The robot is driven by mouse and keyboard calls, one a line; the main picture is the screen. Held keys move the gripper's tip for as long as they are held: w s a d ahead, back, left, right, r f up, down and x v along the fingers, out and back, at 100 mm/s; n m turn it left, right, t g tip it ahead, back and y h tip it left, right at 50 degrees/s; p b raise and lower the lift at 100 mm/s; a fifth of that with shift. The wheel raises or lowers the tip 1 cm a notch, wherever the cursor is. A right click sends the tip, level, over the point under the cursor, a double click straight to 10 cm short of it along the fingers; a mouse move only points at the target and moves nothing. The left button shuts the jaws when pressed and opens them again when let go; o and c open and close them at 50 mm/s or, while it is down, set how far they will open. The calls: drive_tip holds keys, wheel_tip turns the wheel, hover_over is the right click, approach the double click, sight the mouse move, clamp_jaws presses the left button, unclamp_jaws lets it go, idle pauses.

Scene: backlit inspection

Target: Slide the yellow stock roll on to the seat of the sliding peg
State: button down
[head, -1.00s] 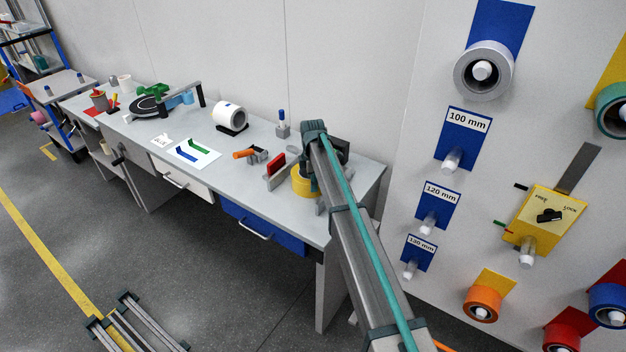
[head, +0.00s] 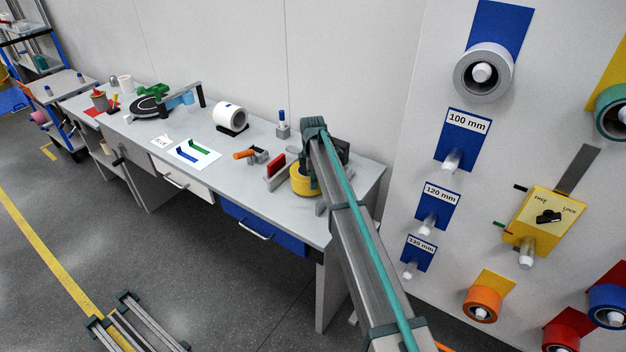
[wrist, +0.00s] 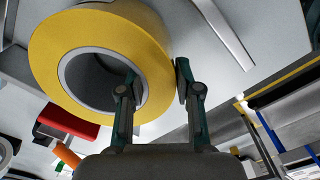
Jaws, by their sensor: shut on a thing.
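The yellow stock roll (head: 303,181) is at the right end of the workbench, partly hidden behind my arm in the head view. In the wrist view the roll (wrist: 145,45) is close up, with its grey-lined core facing the camera. My gripper (wrist: 155,90) is shut on the roll's wall, one finger inside the core and the other against the outside. I cannot tell whether the roll touches the bench. The sliding peg (head: 527,254) is a pale, white-tipped, empty peg below a yellow FREE/LOCK plate (head: 541,219) with a black knob, on the wall panel at right.
Empty pegs stand under blue 100 mm (head: 468,124), 120 mm and 130 mm labels. Grey (head: 484,72), orange (head: 482,303) and other rolls hang on nearby pegs. A red block (head: 276,166) and an orange-handled tool (head: 250,155) are left of the roll.

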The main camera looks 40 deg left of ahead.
drive_tip(key=shift+r+p, duration=0.7)
drive_tip(key=shift+r, duration=1.6)
drive_tip(key=c, duration=1.3)
unclamp_jaws()
drive_tip(key=shift+c, duration=0.2)
clamp_jaws()
drive_tip(key=shift+w, duration=0.1)
